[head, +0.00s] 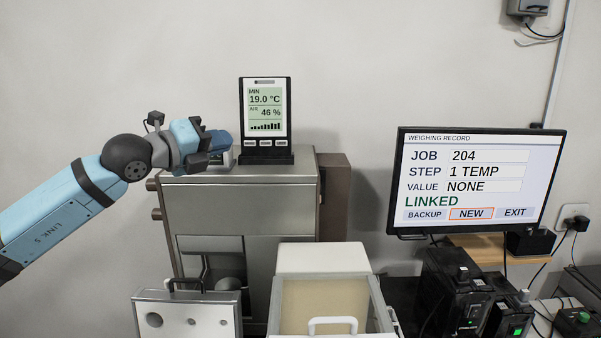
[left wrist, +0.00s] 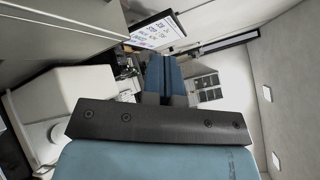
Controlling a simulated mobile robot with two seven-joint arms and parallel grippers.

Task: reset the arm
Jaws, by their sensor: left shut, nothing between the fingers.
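My left arm (head: 62,212) comes in from the left in the head view. Its gripper (head: 222,146) is at the top left of the steel cabinet (head: 240,194), left of the upright temperature display (head: 265,112). I cannot tell whether it touches the cabinet. In the left wrist view the two blue fingers (left wrist: 165,75) lie together with nothing between them, so the gripper is shut and empty. The display reads 19.0 °C and 46 %. My right gripper is in neither view.
A monitor (head: 480,180) at the right reads JOB 204, STEP 1 TEMP, VALUE NONE, LINKED; NEW is outlined in orange. A white lidded box (head: 322,258) and a handled metal case (head: 186,318) stand in front. Black devices (head: 455,292) stand at the lower right.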

